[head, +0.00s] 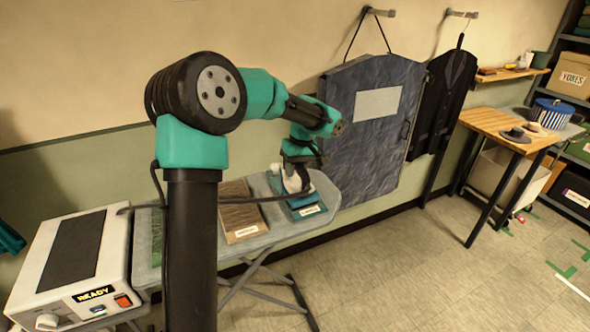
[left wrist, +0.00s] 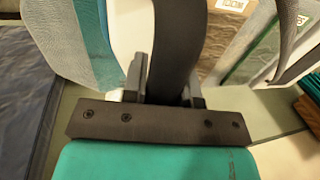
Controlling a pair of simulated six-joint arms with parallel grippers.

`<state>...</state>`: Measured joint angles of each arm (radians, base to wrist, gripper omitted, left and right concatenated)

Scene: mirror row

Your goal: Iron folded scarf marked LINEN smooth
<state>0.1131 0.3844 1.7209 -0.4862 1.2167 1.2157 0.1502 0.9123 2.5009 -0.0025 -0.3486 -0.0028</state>
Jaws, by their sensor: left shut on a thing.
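My left gripper (head: 303,160) is shut on the dark handle of a white iron (head: 291,184). In the left wrist view the handle (left wrist: 173,45) stands between the fingers (left wrist: 167,92). The iron is over a folded blue-teal scarf (head: 308,201) at the right end of the ironing board; I cannot tell whether it touches the cloth. The scarf also shows in the left wrist view (left wrist: 92,45). A folded brown scarf (head: 239,208) lies left of it, and a green one (head: 143,238) is partly behind my arm. Their tags are too small to read. My right gripper is not in view.
A white iron station (head: 110,262) reading READY stands at the board's left end, its cable running to the iron. The ironing board (head: 262,185) is by the wall. A grey garment bag (head: 372,150) and dark jacket (head: 440,100) hang behind.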

